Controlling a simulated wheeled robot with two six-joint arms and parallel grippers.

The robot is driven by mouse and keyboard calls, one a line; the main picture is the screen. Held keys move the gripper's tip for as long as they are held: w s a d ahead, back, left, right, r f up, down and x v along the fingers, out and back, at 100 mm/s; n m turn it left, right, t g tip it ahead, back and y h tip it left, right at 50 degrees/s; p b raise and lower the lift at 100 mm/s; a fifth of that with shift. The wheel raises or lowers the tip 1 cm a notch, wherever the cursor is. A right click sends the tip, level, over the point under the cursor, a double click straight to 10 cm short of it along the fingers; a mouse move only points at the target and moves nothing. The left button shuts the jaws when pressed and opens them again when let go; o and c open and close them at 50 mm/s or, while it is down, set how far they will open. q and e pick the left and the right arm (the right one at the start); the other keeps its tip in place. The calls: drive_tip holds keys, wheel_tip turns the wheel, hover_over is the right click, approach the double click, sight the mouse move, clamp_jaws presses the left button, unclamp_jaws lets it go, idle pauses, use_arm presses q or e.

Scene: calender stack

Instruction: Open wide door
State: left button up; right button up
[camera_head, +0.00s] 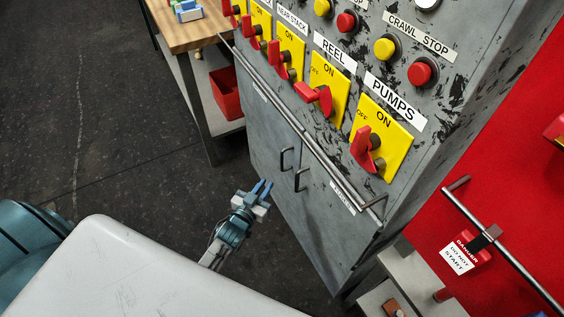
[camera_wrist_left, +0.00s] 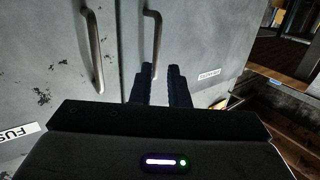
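The grey metal cabinet has two front doors with a dark handle each, close together at the seam. The left handle (camera_head: 286,158) and right handle (camera_head: 300,180) show in the head view. In the left wrist view a left handle (camera_wrist_left: 94,50) and a right handle (camera_wrist_left: 153,40) hang on the grey doors (camera_wrist_left: 205,40). The doors look shut. My left gripper (camera_head: 264,187) is open and empty, in front of the doors and apart from the handles. In the left wrist view its dark fingers (camera_wrist_left: 160,72) line up with the right handle's lower end. My right gripper is out of view.
A long rail (camera_head: 310,146) runs across the cabinet above the handles, below red switches on yellow plates (camera_head: 384,135). A wooden table (camera_head: 188,30) with a red bin (camera_head: 226,93) stands left. A red panel (camera_head: 500,165) stands right. Dark floor lies open left of the cabinet.

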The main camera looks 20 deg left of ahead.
use_arm(q)
wheel_tip(320, 180, up, 3)
drive_tip(key=w, duration=0.1)
drive_tip(key=p, duration=0.1)
hover_over(282, 169)
drive_tip(key=shift+w+f+t, duration=0.1)
drive_tip(key=shift+w+t, duration=0.25)
drive_tip(key=shift+t, duration=0.05)
clamp_jaws()
drive_tip(key=shift+a, duration=0.1)
drive_tip(key=shift+s, duration=0.1)
